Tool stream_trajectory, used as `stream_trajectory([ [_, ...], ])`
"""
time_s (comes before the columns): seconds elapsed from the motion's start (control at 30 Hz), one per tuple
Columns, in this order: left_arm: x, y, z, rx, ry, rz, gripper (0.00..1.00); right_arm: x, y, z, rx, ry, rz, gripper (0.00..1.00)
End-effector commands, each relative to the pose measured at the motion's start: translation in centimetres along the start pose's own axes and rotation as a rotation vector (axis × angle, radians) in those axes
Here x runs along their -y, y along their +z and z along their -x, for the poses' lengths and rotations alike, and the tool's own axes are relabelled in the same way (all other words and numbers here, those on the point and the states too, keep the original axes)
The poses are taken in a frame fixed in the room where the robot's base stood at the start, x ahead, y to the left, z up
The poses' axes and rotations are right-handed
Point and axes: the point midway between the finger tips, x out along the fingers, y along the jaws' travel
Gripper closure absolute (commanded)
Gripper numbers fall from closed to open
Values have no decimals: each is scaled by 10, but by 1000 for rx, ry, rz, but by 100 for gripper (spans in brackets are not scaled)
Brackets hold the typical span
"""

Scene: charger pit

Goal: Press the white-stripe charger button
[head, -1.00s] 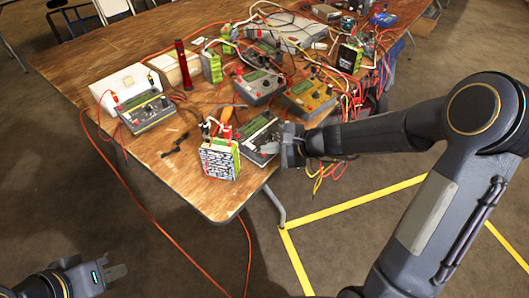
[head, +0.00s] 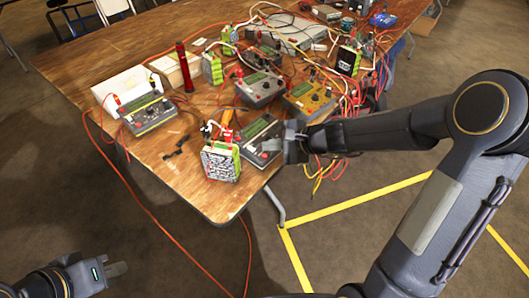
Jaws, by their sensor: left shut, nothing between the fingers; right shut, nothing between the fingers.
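A dark grey charger (head: 257,131) with a green screen sits near the table's near right corner. My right gripper (head: 273,143) is shut and empty, its fingertips at this charger's right side, over its front panel; I cannot tell if they touch it. The gripper hides part of the panel and its buttons. Other chargers are a grey one (head: 152,117) at the left with a yellowish stripe, a grey one (head: 259,87) in the middle and a yellow one (head: 310,99). I cannot make out a white stripe clearly. My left gripper (head: 117,269) is shut and empty, low over the floor.
A green and white battery pack (head: 220,161) stands just left of the near charger. A red cylinder (head: 184,66) stands farther back. Several cables cross the wooden table (head: 95,65) and hang over its edges. The table's left part is clear. Yellow tape (head: 352,203) marks the floor.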

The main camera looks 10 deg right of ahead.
Motion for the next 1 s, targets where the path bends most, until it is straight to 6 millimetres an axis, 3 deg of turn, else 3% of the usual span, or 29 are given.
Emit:
stream_trajectory([
  [0.3,-11,-12,24,0,0,0,100,18,18,24,-1,0,1,100],
  [1.0,-11,-12,24,0,0,0,100,18,18,25,0,0,1,100],
])
